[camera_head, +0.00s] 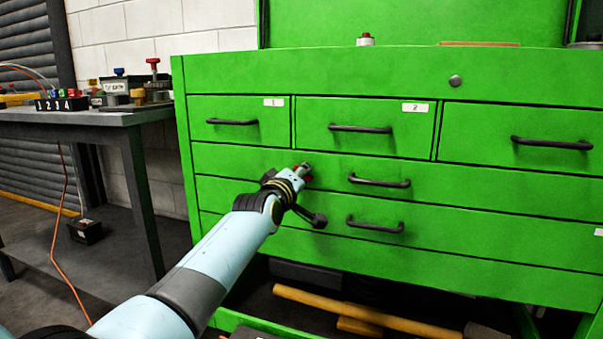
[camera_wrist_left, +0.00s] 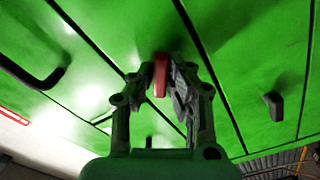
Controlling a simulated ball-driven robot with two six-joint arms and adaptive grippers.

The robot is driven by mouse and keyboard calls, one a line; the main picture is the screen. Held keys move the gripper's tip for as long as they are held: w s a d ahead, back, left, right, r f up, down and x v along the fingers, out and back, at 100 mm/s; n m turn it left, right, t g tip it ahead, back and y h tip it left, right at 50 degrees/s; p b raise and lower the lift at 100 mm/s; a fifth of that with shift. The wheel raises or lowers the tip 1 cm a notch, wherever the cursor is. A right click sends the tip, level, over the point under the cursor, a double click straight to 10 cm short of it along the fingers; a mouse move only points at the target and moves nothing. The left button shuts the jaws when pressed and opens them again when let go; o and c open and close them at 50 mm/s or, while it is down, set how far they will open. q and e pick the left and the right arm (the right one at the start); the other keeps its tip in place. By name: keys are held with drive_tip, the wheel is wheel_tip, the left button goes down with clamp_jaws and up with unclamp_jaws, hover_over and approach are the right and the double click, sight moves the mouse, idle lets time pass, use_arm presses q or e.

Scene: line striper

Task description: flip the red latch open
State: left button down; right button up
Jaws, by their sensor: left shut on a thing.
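The red latch (camera_wrist_left: 160,74) shows in the wrist view as a small red bar between my left fingertips, in front of the green drawer face. My left gripper (camera_wrist_left: 166,80) is shut on it, with a finger on each side. In the head view my left gripper (camera_head: 301,173) reaches up to the front of the green cabinet, left of the middle handles. Only small bits of red show at its tip there, and the gripper hides most of the latch. My right gripper is in neither view.
The green cabinet (camera_head: 330,73) has several drawers with dark handles, such as one (camera_head: 380,181) right of my gripper. A grey workbench (camera_head: 95,118) with switches stands at left. A wooden-handled hammer (camera_head: 360,312) lies in the open bottom space.

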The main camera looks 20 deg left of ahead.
use_arm(q)
drive_tip(key=m+b, duration=0.1)
drive_tip(key=m, duration=0.9)
drive_tip(key=shift+f+m, duration=0.15)
drive_tip(key=shift+m, duration=0.15)
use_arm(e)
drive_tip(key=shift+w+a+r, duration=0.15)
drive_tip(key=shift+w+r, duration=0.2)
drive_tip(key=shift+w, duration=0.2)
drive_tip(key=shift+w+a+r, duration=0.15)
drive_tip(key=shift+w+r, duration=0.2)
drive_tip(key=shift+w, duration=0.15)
use_arm(q)
drive_tip(key=shift+m, duration=0.3)
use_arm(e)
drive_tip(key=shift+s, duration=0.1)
use_arm(q)
drive_tip(key=c, duration=1.5)
unclamp_jaws()
drive_tip(key=shift+o, duration=0.9)
